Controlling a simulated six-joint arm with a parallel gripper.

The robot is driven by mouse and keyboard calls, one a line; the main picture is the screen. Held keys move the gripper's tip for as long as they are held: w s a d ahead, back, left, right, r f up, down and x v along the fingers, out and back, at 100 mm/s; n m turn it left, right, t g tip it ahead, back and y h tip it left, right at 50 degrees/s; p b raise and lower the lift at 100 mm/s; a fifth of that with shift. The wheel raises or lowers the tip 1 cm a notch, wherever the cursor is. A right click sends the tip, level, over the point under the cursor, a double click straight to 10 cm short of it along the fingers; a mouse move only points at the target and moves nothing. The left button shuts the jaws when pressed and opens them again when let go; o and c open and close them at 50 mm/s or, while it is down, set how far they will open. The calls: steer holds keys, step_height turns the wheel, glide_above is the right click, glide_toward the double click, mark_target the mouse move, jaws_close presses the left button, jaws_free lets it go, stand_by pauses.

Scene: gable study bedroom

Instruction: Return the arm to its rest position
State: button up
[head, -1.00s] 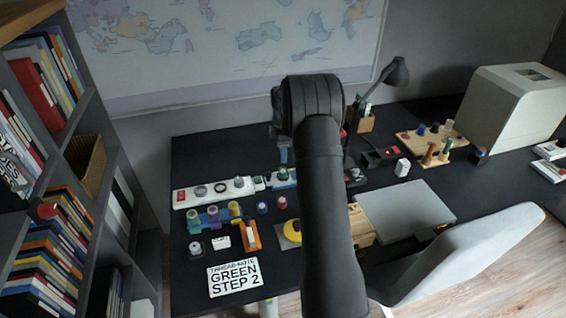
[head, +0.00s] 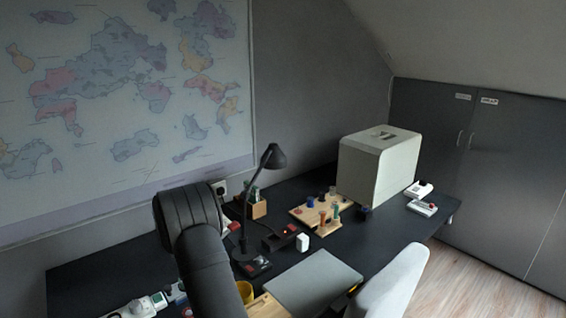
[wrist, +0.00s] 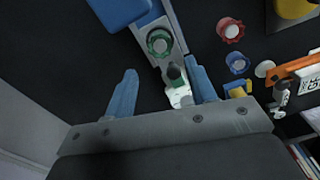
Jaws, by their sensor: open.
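My gripper (wrist: 160,68) shows in the wrist view with its two blue fingers spread apart. Nothing is gripped between them. Past the fingers, over the dark desk, a pale strip holds a green ring-shaped piece (wrist: 160,42) and a dark green-topped piece (wrist: 176,78). The strip lies beyond the fingers; I cannot tell the exact gap. In the head view my arm rises at the lower left, and my gripper is hidden or out of frame there.
A black lamp (head: 272,158) stands close right of my arm. A wooden pegboard (head: 297,212), a big pale box (head: 372,172), a grey flat panel (head: 312,284) and a pale chair (head: 395,280) are further right. Red (wrist: 230,30) and blue (wrist: 237,63) round pieces lie near the gripper.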

step_height(320, 180, down, 9)
steer(key=shift+r, duration=2.35)
steer(key=shift+f, duration=0.1)
